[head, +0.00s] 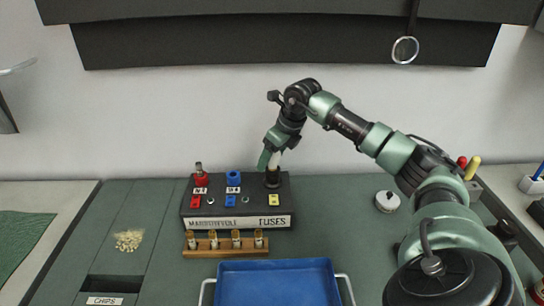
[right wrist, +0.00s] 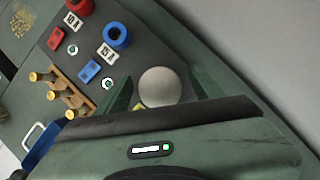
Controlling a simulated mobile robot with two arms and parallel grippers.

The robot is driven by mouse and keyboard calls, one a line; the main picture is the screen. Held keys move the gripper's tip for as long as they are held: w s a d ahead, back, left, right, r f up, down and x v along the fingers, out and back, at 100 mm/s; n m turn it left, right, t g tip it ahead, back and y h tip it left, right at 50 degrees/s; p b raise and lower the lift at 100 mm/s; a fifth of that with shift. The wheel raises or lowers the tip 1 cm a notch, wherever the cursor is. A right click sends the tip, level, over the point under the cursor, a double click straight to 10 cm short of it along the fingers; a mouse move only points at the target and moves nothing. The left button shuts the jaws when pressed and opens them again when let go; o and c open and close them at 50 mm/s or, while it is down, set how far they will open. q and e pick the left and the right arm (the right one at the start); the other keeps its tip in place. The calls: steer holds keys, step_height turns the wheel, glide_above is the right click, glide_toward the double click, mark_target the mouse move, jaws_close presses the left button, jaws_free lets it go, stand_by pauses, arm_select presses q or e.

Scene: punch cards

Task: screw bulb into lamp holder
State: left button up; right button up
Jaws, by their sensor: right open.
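The pale round bulb (right wrist: 160,86) shows end-on in the right wrist view, between the two green fingers of my right gripper (right wrist: 162,92). In the head view the whitish bulb (head: 273,160) is above the black lamp holder (head: 272,179) at the right end of the dark fuse panel (head: 236,207). My right gripper (head: 270,158) is there from above, open, with its fingers on either side of the bulb. Whether the bulb is seated in the holder is hidden, as the gripper and bulb cover the joint. My left gripper is not in view.
The panel also carries a red holder (head: 201,179) and a blue holder (head: 234,177). In front stand a wooden rack (head: 226,252) of several fuses and a blue tray (head: 275,285). A white round object (head: 387,201) lies right of the panel.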

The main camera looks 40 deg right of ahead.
steer(key=n+y+p, duration=0.1)
steer(key=n, duration=0.2)
steer(key=shift+r+n+g, duration=0.1)
steer(key=shift+n+g, duration=0.2)
steer(key=shift+n, duration=0.1)
steer(key=shift+n+y, duration=0.5)
steer(key=shift+n, duration=0.2)
steer(key=c, duration=1.3)
steer(key=m+h, duration=0.1)
steer(key=m, duration=0.2)
steer(key=shift+c, duration=0.2)
steer(key=m+h+p, duration=0.1)
steer(key=m+h, duration=0.1)
steer(key=m, duration=0.2)
steer(key=shift+m, duration=0.4)
steer(key=m+h, duration=0.1)
steer(key=m, duration=0.2)
steer(key=m+h, duration=0.1)
steer(key=m, duration=0.1)
steer(key=m+h, duration=0.1)
steer(key=m, duration=0.2)
steer(key=shift+d+g, duration=0.1)
steer(key=shift+g, duration=0.2)
steer(key=shift+f, duration=0.2)
